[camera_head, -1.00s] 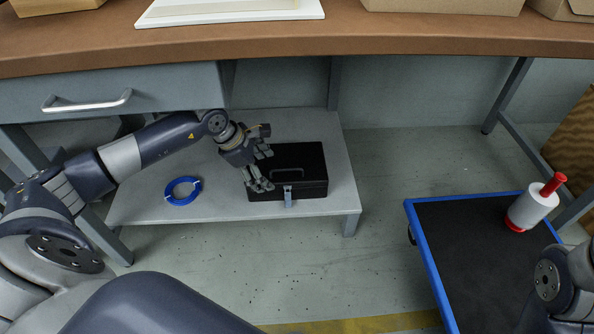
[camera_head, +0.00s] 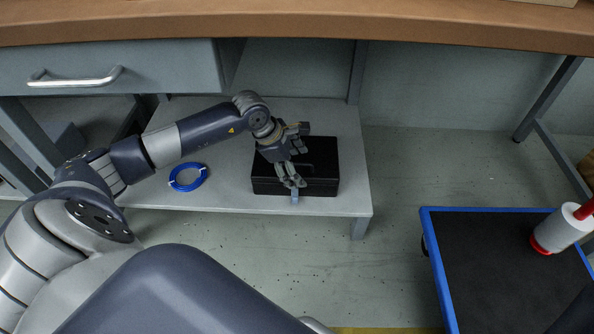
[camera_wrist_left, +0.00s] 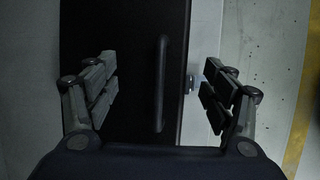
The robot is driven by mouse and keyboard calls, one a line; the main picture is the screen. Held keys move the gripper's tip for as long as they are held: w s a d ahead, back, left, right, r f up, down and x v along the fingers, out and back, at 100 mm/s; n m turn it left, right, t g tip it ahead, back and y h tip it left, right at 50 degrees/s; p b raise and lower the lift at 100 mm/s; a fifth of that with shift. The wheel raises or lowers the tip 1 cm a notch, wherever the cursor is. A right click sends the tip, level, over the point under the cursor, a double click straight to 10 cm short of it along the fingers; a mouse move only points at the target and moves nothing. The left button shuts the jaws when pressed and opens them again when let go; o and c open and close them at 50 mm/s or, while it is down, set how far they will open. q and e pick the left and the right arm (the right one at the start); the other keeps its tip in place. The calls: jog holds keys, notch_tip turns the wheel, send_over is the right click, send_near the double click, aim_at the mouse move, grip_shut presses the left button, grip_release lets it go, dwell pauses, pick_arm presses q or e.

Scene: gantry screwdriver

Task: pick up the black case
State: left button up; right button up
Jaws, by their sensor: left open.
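The black case (camera_head: 322,160) lies flat on the grey shelf (camera_head: 225,195) under the workbench, with a latch at its front side. In the left wrist view the case (camera_wrist_left: 140,60) shows its lid and a handle bar running between the fingers. My left gripper (camera_head: 297,166) is over the left part of the case, fingers spread. In the left wrist view the open fingers (camera_wrist_left: 160,95) stand on either side of the handle, with nothing clasped. Whether a finger touches the case I cannot tell. My right gripper is not in view.
A blue ring-shaped coil (camera_head: 188,177) lies on the shelf left of the case. The workbench top (camera_head: 300,28) and a drawer (camera_head: 110,65) overhang the shelf. A blue-edged cart (camera_head: 490,270) with a white and red roll (camera_head: 560,230) stands at right. Floor between is clear.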

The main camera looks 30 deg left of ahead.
pick_arm(q)
jog(key=shift+s, duration=0.1)
grip_shut()
jog(key=shift+r, duration=0.1)
jog(key=shift+r, duration=0.1)
dwell(0.3)
